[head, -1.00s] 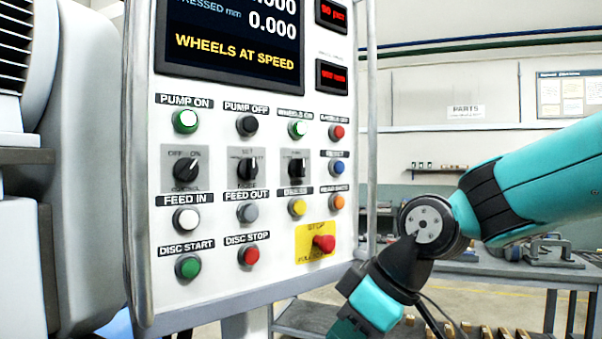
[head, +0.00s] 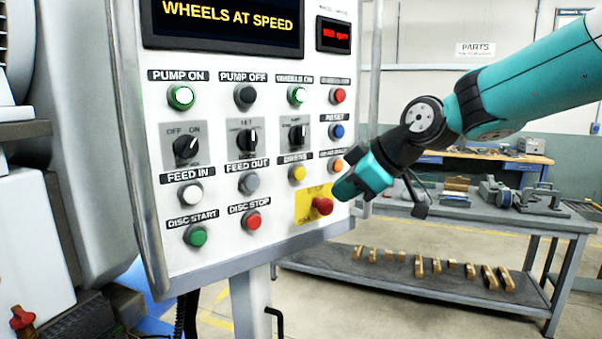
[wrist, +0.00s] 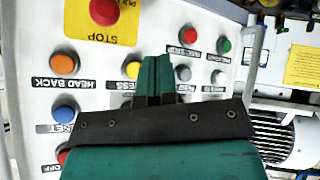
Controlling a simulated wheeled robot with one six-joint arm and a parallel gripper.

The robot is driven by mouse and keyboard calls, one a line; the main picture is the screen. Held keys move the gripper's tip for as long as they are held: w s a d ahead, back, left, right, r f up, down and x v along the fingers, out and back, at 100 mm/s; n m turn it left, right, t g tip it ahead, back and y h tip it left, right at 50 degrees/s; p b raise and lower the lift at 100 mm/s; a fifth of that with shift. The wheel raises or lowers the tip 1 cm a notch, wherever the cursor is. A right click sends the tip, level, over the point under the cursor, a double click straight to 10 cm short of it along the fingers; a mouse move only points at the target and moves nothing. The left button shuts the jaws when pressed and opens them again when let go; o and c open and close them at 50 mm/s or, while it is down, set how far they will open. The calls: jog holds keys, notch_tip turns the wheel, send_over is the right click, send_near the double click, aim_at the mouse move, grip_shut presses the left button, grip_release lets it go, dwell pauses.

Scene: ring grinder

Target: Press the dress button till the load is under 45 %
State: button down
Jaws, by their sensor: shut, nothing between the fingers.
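The yellow dress button (head: 298,174) sits on the white control panel (head: 225,215), below a black label and above the red stop button (head: 322,206) on its yellow plate. In the wrist view the panel appears upside down, and the dress button (wrist: 132,69) shows beside the fingertips, partly hidden by them. My gripper (wrist: 158,62) is shut and empty, its fingers pointing at the panel. In the head view my gripper (head: 342,190) is at the panel's right edge, close to the stop button. I cannot tell whether it touches the panel. The screen (head: 222,22) reads WHEELS AT SPEED; no load figure is in view.
The orange button (head: 336,166) and blue button (head: 337,131) are right of the dress button. Dark selector knobs (head: 247,141) stand above it. A workbench (head: 450,215) with a lower shelf of several brass-coloured pieces stands behind my arm.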

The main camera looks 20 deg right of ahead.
jog(key=w+a+p, duration=0.2)
jog(key=w+a, duration=0.1)
jog(key=w, duration=0.4)
jog(key=shift+w, duration=0.2)
jog(key=shift+w, duration=0.1)
dwell(1.8)
jog(key=shift+w+a, duration=0.1)
jog(key=shift+w, duration=0.15)
jog(key=shift+w+a+p, duration=0.2)
jog(key=shift+w+p, duration=0.1)
jog(key=shift+w, duration=0.2)
dwell(0.7)
jog(key=shift+s+d, duration=0.1)
jog(key=shift+s, duration=0.05)
jog(key=shift+s+d+b, duration=0.25)
jog(key=shift+s+b, duration=0.35)
jog(key=shift+s, duration=0.15)
jog(key=shift+s+d+b, duration=0.3)
jog(key=shift+s+b, duration=0.1)
jog(key=shift+s, duration=0.4)
jog(key=shift+s+d+b, duration=0.3)
jog(key=shift+s+b, duration=0.15)
jog(key=shift+s, duration=0.3)
jog(key=shift+s+d+b, duration=0.3)
jog(key=shift+s+b, duration=0.1)
jog(key=shift+s, duration=0.4)
